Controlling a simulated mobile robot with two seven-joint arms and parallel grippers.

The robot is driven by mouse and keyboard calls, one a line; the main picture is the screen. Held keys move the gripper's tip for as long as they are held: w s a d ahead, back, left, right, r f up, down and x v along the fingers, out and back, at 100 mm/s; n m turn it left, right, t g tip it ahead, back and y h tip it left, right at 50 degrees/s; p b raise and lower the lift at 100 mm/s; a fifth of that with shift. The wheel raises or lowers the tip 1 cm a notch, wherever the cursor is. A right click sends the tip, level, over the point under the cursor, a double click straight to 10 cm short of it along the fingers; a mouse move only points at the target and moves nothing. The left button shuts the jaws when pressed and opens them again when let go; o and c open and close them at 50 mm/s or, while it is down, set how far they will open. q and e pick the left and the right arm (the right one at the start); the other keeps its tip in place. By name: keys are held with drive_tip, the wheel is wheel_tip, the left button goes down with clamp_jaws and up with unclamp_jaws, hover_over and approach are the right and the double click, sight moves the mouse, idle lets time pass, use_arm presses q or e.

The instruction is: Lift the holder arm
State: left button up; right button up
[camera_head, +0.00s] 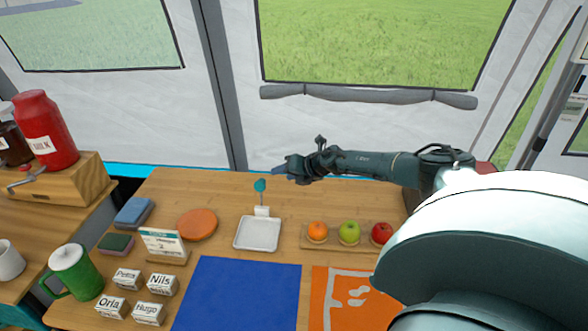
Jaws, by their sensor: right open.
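A thin upright stem with a teal end (260,186) rises from a small white block at the back of a white tray (258,246). It looks like the holder arm, though I cannot be sure at this size. My right arm reaches in from the right across the back of the table. My right gripper (283,169) is open, pointing left, a little above and to the right of the teal end in the picture. It appears apart from the stem and holds nothing I can see. My left gripper is not in view.
A wooden board (342,245) holds an orange, a green apple and a red apple. A blue mat (238,294) and an orange mat (318,298) lie in front. An orange disc (197,224), a calendar stand (163,243) and a green mug (76,272) stand left.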

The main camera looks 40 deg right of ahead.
drive_tip(key=shift+v, duration=1.75)
drive_tip(key=shift+a, duration=0.15)
drive_tip(key=s+a+f+m+t, duration=0.2)
drive_tip(key=a+m, duration=0.3)
drive_tip(key=a, duration=0.9)
drive_tip(key=s+a+f+m+t, duration=0.15)
drive_tip(key=a+m, duration=0.35)
drive_tip(key=a, duration=0.9)
drive_tip(key=s+a+m+g+h, duration=0.25)
drive_tip(key=s+m+g, duration=1.15)
drive_tip(key=s, duration=1.5)
drive_tip(key=w+a+f+m+t+y, duration=0.1)
drive_tip(key=w+a+f+t, duration=0.1)
drive_tip(key=f+t, duration=0.2)
drive_tip(key=w+a+f+m+t+y, duration=0.1)
drive_tip(key=w+a+f+t+y, duration=0.1)
drive_tip(key=f+t, duration=0.3)
wheel_tip(320, 180, down, 2)
drive_tip(key=shift+w+a+f, duration=0.1)
drive_tip(key=shift+w+a, duration=0.35)
drive_tip(key=shift+a, duration=0.3)
